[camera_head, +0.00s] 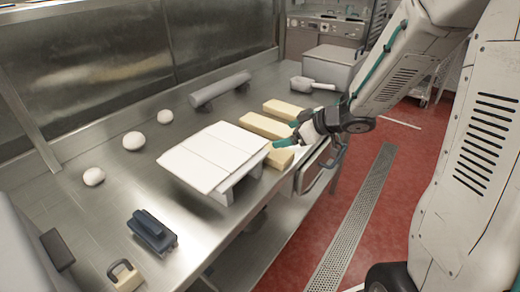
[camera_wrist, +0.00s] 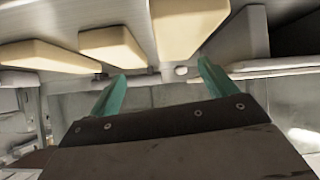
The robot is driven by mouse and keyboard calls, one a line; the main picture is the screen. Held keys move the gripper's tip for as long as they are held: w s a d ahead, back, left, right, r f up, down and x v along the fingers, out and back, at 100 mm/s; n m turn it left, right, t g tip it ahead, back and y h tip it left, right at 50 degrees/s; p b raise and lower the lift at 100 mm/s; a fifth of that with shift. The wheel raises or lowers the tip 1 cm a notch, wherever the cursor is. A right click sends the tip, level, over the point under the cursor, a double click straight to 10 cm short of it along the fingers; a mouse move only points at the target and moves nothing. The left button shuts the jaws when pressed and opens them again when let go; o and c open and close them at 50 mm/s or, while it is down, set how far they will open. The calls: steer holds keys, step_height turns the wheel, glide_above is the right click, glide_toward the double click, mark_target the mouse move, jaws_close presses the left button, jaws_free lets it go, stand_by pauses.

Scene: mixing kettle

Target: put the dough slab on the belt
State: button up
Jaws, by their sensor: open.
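Three pale yellow dough slabs lie in a row on the steel table: a far one (camera_head: 284,109), a middle one (camera_head: 264,125) and a near one (camera_head: 279,159) partly hidden by my gripper. A white segmented belt (camera_head: 212,155) stands raised just to their left. My gripper (camera_head: 291,134) is at the table's right edge, over or beside the near and middle slabs; exact contact is unclear. In the wrist view, its teal fingers (camera_wrist: 160,86) are spread apart with nothing between them. Slabs appear above the fingers there: one at left (camera_wrist: 45,57), one at centre (camera_wrist: 113,45) and one at right (camera_wrist: 190,25).
White dough balls (camera_head: 133,141) lie on the left of the table. A grey roller (camera_head: 220,90), a scoop (camera_head: 312,84) and a metal box (camera_head: 332,67) are at the back. A dark-handled tool (camera_head: 152,232) lies in front. Red floor is clear at right.

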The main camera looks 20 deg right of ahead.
steer(key=shift+s+a+f+n+g+y, duration=0.3)
steer(key=shift+s+a+f+g+y, duration=0.2)
steer(key=shift+a+f+y, duration=0.25)
steer(key=x, duration=0.7)
steer(key=shift+a+f, duration=0.2)
steer(key=shift+a, duration=0.1)
steer(key=c, duration=1.4)
steer(key=shift+d+r, duration=0.1)
steer(key=shift+s+d+r, duration=0.15)
steer(key=shift+r, duration=0.05)
steer(key=v, duration=0.5)
steer(key=f+v, duration=0.1)
steer(key=v, duration=0.9)
steer(key=shift+s+d, duration=0.4)
steer(key=shift+d, duration=0.1)
